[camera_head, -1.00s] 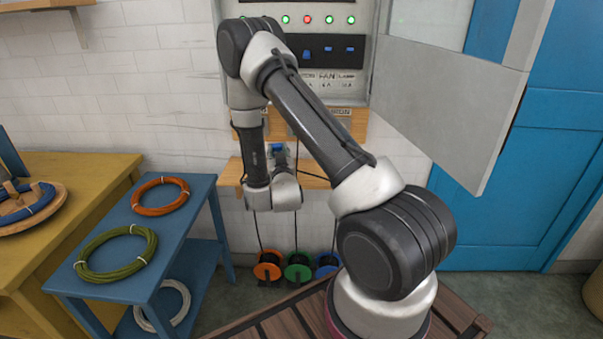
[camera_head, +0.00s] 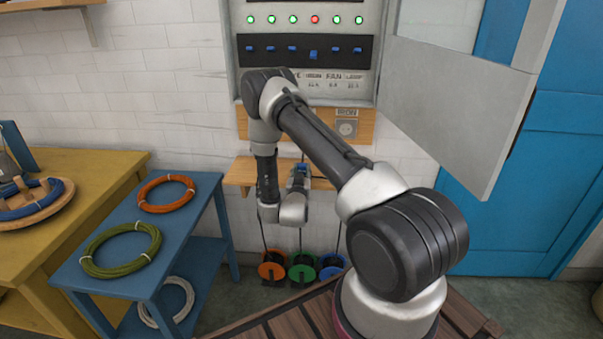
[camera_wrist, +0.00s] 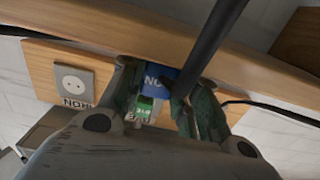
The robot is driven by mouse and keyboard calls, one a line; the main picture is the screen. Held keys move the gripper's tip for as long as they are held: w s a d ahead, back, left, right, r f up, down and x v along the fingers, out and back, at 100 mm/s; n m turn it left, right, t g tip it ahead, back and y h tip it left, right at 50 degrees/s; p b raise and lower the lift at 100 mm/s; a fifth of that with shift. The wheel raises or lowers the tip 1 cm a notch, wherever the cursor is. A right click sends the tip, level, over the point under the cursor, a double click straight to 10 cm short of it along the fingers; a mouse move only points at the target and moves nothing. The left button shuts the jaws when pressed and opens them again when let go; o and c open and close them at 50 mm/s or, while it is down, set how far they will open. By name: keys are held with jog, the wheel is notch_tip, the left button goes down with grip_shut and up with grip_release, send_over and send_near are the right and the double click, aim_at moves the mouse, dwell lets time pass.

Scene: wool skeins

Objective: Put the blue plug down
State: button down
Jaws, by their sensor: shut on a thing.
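The blue plug (camera_wrist: 160,78) shows in the wrist view between the fingers of my gripper (camera_wrist: 160,100), with part of a white label on it. The fingers are shut on it. A small green and white part shows just below it. In the head view, the blue plug (camera_head: 301,167) is at the top of my gripper (camera_head: 299,178), by the wooden shelf (camera_head: 240,172) under the panel. I cannot tell whether the plug touches the shelf. My wrist and fingers hide part of it.
A wall socket (camera_wrist: 72,82) is on a wooden board. A dark cable crosses the wrist view close to the plug. Orange (camera_head: 272,268), green (camera_head: 302,268) and blue (camera_head: 332,267) spools stand below the shelf. An open grey panel door (camera_head: 455,110) is at right.

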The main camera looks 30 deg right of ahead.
jog(key=shift+f, duration=0.5)
jog(key=c, duration=1.1)
grip_release()
jog(key=shift+f, duration=0.15)
jog(key=shift+o, duration=0.2)
jog(key=shift+s, duration=0.1)
